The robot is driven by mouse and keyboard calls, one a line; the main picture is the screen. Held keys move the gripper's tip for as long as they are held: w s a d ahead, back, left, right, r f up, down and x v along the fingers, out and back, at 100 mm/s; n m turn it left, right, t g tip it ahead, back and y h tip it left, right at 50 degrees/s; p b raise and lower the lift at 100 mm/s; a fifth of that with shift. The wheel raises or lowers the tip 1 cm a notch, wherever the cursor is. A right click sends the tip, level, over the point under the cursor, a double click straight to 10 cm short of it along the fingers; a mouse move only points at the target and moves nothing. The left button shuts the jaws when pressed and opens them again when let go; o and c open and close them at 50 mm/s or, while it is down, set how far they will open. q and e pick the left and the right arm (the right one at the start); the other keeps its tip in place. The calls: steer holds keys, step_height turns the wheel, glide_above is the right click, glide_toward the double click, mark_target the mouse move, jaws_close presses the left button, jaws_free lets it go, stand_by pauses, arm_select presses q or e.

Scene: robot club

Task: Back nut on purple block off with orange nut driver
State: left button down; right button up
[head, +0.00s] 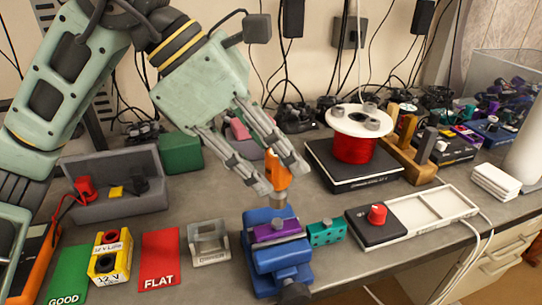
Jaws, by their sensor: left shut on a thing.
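My left gripper (282,181) comes in from the upper left and is shut on the orange nut driver (276,168). The driver stands about upright with its metal tip (279,202) pointing down at the back of the blue vise (276,262). The purple block (277,230) lies in the top of the vise. The driver's tip is just behind the block; I cannot tell whether it touches a nut, as the nut is hidden. My right gripper is not in view.
A teal perforated piece (325,232) sits right of the vise. A tray with a red knob (377,212) and a black box with a red spool (355,147) are further right. A grey stand (208,243), red FLAT card (160,258) and yellow box (110,257) are left.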

arm_select(q)
steer(key=shift+r+p, duration=0.75)
steer(key=shift+r, duration=0.4)
